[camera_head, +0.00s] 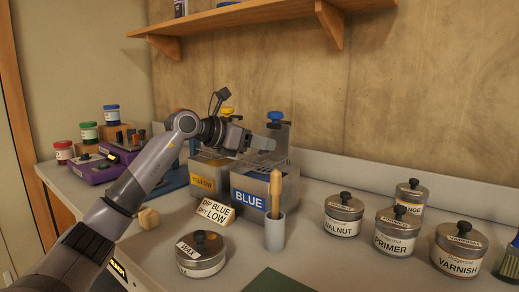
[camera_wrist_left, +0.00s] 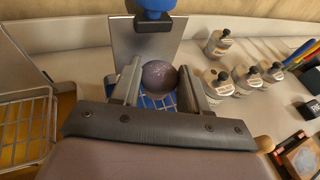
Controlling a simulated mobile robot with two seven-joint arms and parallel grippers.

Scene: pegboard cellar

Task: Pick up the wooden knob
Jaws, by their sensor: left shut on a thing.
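A pale wooden knob (camera_head: 149,219) with a faceted look lies on the counter at the left, below my left arm. My left gripper (camera_head: 262,142) is away from it, over the open tank labelled BLUE (camera_head: 262,186). In the left wrist view, my left gripper (camera_wrist_left: 158,84) is shut on a dark grey-purple ball (camera_wrist_left: 159,75). Blue liquid and a wire grid show beneath the ball. My right gripper is not in view.
A YELLOW tank (camera_head: 204,182) stands beside the blue one. In front are a DIP BLUE DRY LOW sign (camera_head: 214,212), a WAX tin (camera_head: 201,255) and a grey cup (camera_head: 275,232) with a wooden handle. Several labelled tins, including PRIMER (camera_head: 395,239), stand right. A shelf (camera_head: 235,17) hangs above.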

